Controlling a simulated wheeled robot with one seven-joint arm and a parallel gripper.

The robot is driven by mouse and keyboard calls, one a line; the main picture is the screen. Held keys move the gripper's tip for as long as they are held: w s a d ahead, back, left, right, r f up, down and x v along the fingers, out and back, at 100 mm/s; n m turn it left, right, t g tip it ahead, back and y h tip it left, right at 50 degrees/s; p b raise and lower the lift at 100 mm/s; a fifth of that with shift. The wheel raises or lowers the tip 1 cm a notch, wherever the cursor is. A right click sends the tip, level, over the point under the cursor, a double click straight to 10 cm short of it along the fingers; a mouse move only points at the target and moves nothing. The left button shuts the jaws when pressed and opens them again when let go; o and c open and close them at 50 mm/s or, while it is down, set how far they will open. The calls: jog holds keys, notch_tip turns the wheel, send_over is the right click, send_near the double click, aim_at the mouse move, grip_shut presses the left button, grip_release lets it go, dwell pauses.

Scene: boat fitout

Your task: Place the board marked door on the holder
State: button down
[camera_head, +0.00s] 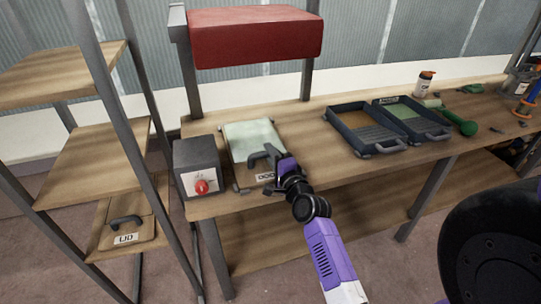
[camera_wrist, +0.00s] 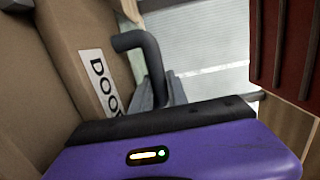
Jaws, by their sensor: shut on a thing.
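The board marked DOOR is tan with a black bar handle. In the wrist view the board (camera_wrist: 72,35) fills the left side, its white label turned on its side. My gripper (camera_head: 274,172) is shut on the handle, which also shows in the wrist view (camera_wrist: 150,62). In the head view the board's white label (camera_head: 265,177) shows beside my gripper. Behind it lies a pale green rectangular panel with dark corner pieces (camera_head: 250,135), perhaps the holder. I cannot tell whether the board touches it; the board's outline blends with the bench.
A grey box with a red knob (camera_head: 201,187) stands just left. A red cabinet (camera_head: 255,37) hangs above the bench (camera_head: 330,180). Two dark trays (camera_head: 372,133) and a green dumbbell-like tool (camera_head: 459,123) lie right. A board marked LID (camera_head: 126,228) lies on the left shelf.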

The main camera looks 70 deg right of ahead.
jog(key=c, duration=1.3)
grip_release()
jog(key=b+v, duration=0.1)
jog(key=v, duration=1.1)
jog(key=s+a+f+n+t+y, duration=0.1)
jog(key=s+a+f+n+y, duration=0.15)
jog(key=a+n, duration=0.55)
jog(key=s+a+f+n+y, duration=0.1)
jog(key=a+f+n+y, duration=0.15)
jog(key=a, duration=0.95)
jog(key=s+a+r+n+y, duration=0.2)
jog(key=s+a+n+y, duration=0.1)
jog(key=s+a+n, duration=0.2)
jog(key=s+a+r+n+y, duration=0.3)
jog(key=s+a+n+y, duration=0.1)
jog(key=a+n, duration=0.5)
jog(key=shift+s+a+r+n+t, duration=0.15)
jog(key=shift+s+a+n+t, duration=0.15)
jog(key=shift+s+n, duration=0.55)
